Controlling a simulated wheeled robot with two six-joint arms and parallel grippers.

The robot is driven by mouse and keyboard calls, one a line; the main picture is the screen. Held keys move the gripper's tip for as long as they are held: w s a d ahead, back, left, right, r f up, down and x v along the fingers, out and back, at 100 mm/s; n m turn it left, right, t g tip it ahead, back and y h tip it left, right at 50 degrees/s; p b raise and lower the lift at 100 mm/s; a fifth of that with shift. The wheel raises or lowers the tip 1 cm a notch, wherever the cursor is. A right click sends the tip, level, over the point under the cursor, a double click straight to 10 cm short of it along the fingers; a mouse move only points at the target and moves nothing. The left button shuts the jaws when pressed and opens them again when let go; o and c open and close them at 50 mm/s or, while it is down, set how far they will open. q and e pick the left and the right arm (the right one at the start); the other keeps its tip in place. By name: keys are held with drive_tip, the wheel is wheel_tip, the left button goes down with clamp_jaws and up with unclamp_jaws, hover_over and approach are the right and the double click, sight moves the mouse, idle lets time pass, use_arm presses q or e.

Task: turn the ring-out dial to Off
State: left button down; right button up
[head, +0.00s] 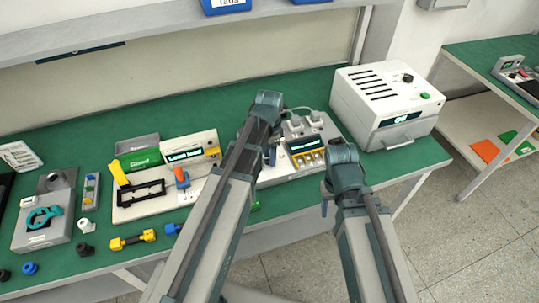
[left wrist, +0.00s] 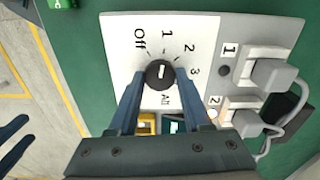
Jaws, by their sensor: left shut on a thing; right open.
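The ring-out dial (left wrist: 160,73) is a round black knob with a white mark on its top. It sits on a white panel (left wrist: 118,75) printed Off, 1, 2, 3 and All. The white mark lies roughly crosswise in the left wrist view; which label it points to is hard to tell. My left gripper (head: 270,156) is shut on the dial, one finger on each side. In the head view my left arm hides the dial. My right gripper (head: 326,203) is open and empty, off the bench's front edge, right of the tester (head: 312,133).
Beside the dial are two numbered sockets with grey plugs (left wrist: 272,74) and cables. A white oven-like box (head: 385,105) stands to the right of the tester. Left of my left arm are a lead-test stand (head: 190,147), a green bin (head: 140,159) and several small parts.

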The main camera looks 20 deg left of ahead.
use_arm(q)
drive_tip(key=shift+n, duration=0.3)
drive_tip(key=n, duration=0.3)
drive_tip(key=shift+n, duration=2.1)
drive_tip(key=shift+c, duration=1.7)
unclamp_jaws()
drive_tip(key=shift+r, duration=0.1)
